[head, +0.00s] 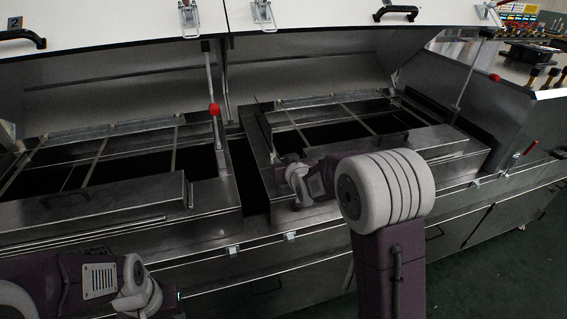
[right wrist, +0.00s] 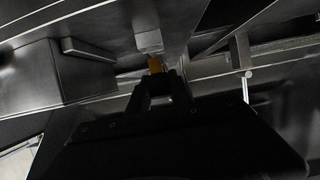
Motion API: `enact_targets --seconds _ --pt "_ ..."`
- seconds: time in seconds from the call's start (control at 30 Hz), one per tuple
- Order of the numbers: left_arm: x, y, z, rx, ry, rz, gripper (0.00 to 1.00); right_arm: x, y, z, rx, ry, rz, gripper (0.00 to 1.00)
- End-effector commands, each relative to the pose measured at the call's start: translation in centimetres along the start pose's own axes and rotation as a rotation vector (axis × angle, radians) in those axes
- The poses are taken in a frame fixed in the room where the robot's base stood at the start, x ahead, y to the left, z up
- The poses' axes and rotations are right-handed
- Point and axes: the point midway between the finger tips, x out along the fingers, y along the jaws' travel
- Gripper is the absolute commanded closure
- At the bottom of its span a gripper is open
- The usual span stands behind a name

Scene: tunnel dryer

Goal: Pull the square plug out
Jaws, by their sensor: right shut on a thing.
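The square plug (right wrist: 155,64) appears as a small yellow-orange block in the right wrist view, just below a pale metal block (right wrist: 149,41) on a steel surface. My right gripper (right wrist: 161,79) is shut on it, with the dark fingertips at its lower end. Whether the plug still sits in a hole cannot be told. In the head view my right gripper (head: 283,163) is at the near left part of the right-hand dryer opening, and the plug cannot be made out there. My left arm shows at the lower left, but its fingers are not visible.
Two framed steel openings (head: 95,200) lie under raised white lids (head: 130,25). A red-knobbed lever (head: 213,108) stands between them. A steel box cover (head: 420,145) lies right of my right gripper. The wrist view shows steel walls and bars close around the fingers.

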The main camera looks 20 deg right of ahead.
Motion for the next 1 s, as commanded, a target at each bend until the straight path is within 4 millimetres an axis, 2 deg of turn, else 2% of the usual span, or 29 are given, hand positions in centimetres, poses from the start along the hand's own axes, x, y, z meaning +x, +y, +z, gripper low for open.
enact_targets --seconds 0.3,0.77,1.0 --pt "-0.2 0.0 0.0 0.000 0.000 0.000 0.64 -0.1 0.0 -0.3 0.000 0.002 0.000 1.00" --pt "-3.4 0.1 -0.3 0.000 0.000 0.000 0.64 -1.8 0.0 -4.3 0.000 0.001 0.000 1.00" --pt "-3.3 0.1 -0.3 0.000 0.000 0.000 0.64 -1.7 0.0 -4.2 0.000 0.001 0.000 1.00"
